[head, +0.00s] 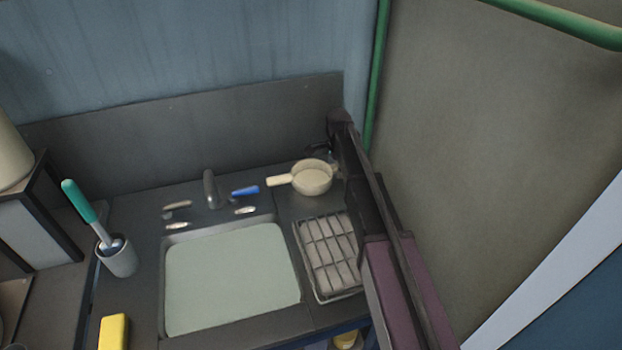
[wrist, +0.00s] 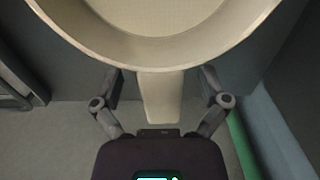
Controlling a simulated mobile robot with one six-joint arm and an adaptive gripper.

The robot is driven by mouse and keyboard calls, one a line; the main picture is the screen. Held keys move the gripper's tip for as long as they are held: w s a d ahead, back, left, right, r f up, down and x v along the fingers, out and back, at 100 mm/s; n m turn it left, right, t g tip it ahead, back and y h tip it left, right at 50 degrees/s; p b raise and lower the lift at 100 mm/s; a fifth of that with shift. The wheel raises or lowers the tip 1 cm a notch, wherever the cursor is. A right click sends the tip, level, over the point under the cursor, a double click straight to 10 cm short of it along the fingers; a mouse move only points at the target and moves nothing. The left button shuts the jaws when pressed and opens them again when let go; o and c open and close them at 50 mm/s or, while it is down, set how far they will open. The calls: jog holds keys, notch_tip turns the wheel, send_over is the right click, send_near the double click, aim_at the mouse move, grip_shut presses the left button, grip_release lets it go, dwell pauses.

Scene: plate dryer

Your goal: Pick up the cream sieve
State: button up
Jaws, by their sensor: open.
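The cream sieve (head: 313,180) stands on the dark counter behind the dish rack in the head view, with its long handle pointing left. My gripper (head: 325,152) is at its far right side there, dark and partly hidden by my arm. In the wrist view the sieve's bowl (wrist: 160,52) fills the top. A flat cream tab or handle (wrist: 161,97) runs from its rim down between the two fingers of my gripper (wrist: 160,82). The fingers are open, one on each side, with a gap to it on both sides.
A wire dish rack (head: 297,235) stands in front of the sieve. A sink (head: 232,275) with a tap (head: 210,190) and a blue-handled item (head: 245,191) lie to the left. A grey wall (head: 200,120) is behind, and a green pole (head: 376,80) stands to the right.

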dwell(0.3)
grip_shut()
jog(key=shift+r, duration=0.2)
notch_tip(320, 180, up, 10)
jog(key=p, duration=1)
jog(key=shift+f, duration=0.15)
jog(key=shift+d, duration=0.1)
dwell(0.9)
